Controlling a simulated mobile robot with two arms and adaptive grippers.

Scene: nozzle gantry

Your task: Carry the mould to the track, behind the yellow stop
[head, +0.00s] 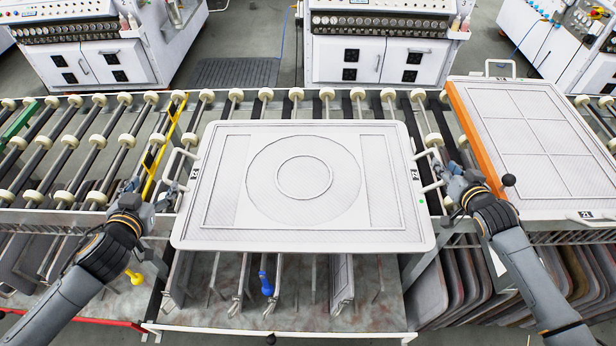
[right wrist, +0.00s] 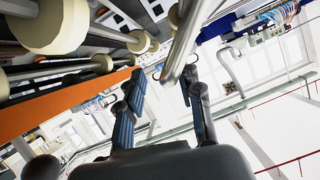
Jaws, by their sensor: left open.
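The mould (head: 303,237) is a wide white tray with a ring pattern and a handle at each side. It lies level over the roller track (head: 75,150), its front edge overhanging the track's front. The yellow stop (head: 165,140) crosses the track just left of the mould. My left gripper (head: 158,192) is open beside the left handle (head: 172,163). My right gripper (head: 446,176) is at the right handle (head: 430,152). In the right wrist view its fingers (right wrist: 163,75) are apart, with a grey bar (right wrist: 183,45) between them, not visibly clamped.
Another white mould (head: 535,140) lies at the right, beside an orange bar (head: 478,135). A green bar (head: 18,122) crosses the track at the far left. Rollers left of the yellow stop are bare. Below the track are racks with a blue-handled tool (head: 266,284). White machines (head: 380,45) stand behind.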

